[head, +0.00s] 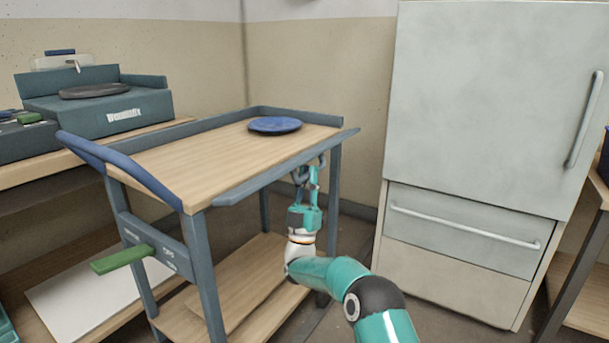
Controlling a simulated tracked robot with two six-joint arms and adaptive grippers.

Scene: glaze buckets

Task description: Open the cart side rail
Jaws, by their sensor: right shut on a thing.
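The cart (215,155) has a wooden top with blue-grey rails around it. Its side rail (285,168) on the near long side lies low, about level with the top and sticking outward, so the top's near edge has no raised wall. My right gripper (311,172) reaches up from below and is shut on the side rail, toward its right end. The fingertips are small and partly hidden by the rail. A green lever (122,259) sticks out from a labelled plate on the cart's left end. My left gripper is not in view.
A blue round lid or plate (274,125) lies on the cart top near the far right. A fridge (485,110) stands to the right. A scale-like device (98,102) sits on a bench at the left. Floor shows between cart and fridge.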

